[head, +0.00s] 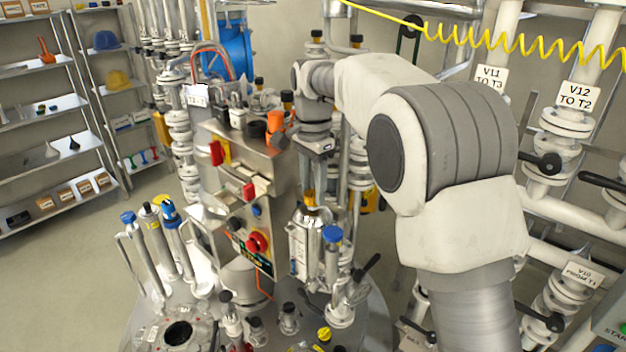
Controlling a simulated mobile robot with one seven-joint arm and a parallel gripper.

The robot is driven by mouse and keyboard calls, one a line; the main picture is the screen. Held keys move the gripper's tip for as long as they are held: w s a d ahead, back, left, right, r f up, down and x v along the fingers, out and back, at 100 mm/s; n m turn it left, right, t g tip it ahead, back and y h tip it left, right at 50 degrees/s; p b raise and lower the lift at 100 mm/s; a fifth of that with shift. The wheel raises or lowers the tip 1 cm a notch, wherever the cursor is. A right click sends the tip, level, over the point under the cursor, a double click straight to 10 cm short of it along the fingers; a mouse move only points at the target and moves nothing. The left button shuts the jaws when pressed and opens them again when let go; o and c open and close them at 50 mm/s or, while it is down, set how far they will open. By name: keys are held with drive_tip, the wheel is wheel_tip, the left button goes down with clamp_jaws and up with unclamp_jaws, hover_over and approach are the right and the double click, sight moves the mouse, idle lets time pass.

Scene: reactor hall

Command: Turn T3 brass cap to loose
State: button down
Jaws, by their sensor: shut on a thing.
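The brass cap (309,198) shows as a small gold-coloured patch on top of a steel canister (301,244) near the middle of the head view. My gripper (311,188) points down from above and is shut on the brass cap. Its fingers hide part of the cap. The canister stands upright, with a small label on its side that is too small to read. How far the cap is turned cannot be told.
A control box (233,185) with red knobs stands close on the left. A blue-capped fitting (332,236) is just right of the canister. Piping with a "V11 TO T3" sign (491,78) fills the right. Shelves (40,120) stand far left; floor there is clear.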

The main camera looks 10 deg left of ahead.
drive_tip(key=n+p, duration=0.2)
drive_tip(key=n, duration=0.2)
drive_tip(key=shift+r+n, duration=0.1)
drive_tip(key=shift+n, duration=0.2)
drive_tip(key=n+p, duration=0.1)
drive_tip(key=n, duration=0.2)
drive_tip(key=shift+n, duration=0.3)
drive_tip(key=n, duration=0.3)
drive_tip(key=shift+n+p, duration=0.3)
drive_tip(key=shift+p, duration=0.05)
drive_tip(key=shift+n, duration=1.8)
drive_tip(key=shift+c, duration=1.9)
unclamp_jaws()
